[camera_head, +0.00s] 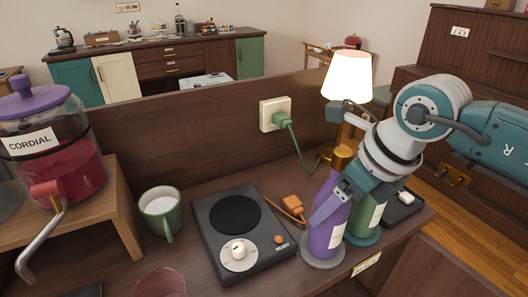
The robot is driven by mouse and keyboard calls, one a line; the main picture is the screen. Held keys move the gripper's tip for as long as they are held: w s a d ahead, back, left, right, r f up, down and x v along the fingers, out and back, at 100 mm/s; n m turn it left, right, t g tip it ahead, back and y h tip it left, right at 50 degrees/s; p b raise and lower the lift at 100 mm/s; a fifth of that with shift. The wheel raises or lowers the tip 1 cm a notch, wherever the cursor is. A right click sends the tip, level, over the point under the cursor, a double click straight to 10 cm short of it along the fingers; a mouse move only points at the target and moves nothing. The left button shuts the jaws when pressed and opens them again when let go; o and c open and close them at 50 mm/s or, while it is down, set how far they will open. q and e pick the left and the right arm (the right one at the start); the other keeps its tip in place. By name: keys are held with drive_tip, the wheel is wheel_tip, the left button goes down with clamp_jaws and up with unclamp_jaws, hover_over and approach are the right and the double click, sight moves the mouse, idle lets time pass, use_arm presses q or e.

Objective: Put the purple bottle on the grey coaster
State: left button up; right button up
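The purple bottle (325,238) stands upright over the grey coaster (316,262) near the front of the dark wooden counter. Its base appears to rest on the coaster, though a very small gap cannot be ruled out. My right gripper (326,207) reaches down from the upper right to the bottle's upper body. One finger lies across the bottle's near side; the other finger is hidden, so I cannot tell whether the grip is closed. My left gripper is out of view.
A green bottle (367,211) stands close to the right on a teal coaster (368,238). A black hot plate (210,222) is left, with a green mug (160,214) beyond. A lit lamp (347,77) stands behind. A cordial dispenser (62,165) is far left.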

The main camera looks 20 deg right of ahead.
drive_tip(key=o, duration=0.3)
drive_tip(key=shift+r, duration=0.1)
drive_tip(key=p+v, duration=0.1)
drive_tip(key=v, duration=1.1)
drive_tip(key=shift+r, duration=0.1)
